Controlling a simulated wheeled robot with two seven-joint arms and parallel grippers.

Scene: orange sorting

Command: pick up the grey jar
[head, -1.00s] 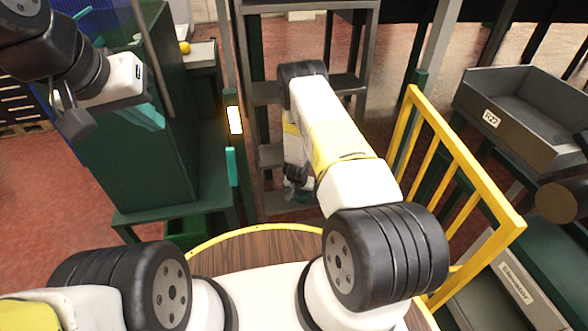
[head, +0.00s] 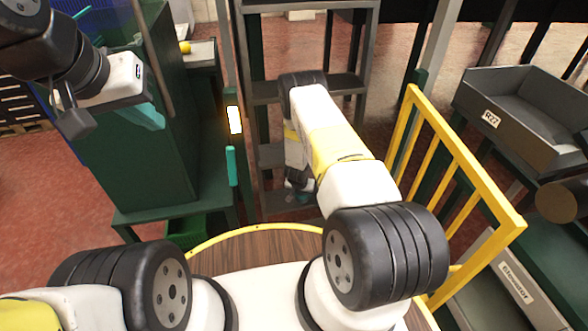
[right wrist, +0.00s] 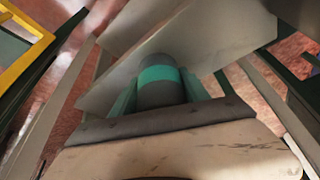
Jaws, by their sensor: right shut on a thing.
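The grey jar (right wrist: 158,92) has a teal band around it and shows in the middle of the right wrist view. My right gripper (right wrist: 158,94) is shut on it, with one teal finger on each side. A grey board shows behind the jar; I cannot tell whether they touch. In the head view my right gripper (head: 298,192) is small and dark at the end of the arm, and the jar cannot be made out there. My left gripper (head: 150,116) is at the upper left, in front of the green cabinet; its finger opening is unclear.
A grey shelf rack (head: 355,84) stands beyond my right arm. A yellow railing (head: 470,190) and a grey bin marked R27 (head: 520,105) are on the right. The dark green cabinet (head: 140,160) is on the left. A yellow fruit (head: 184,47) lies behind it.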

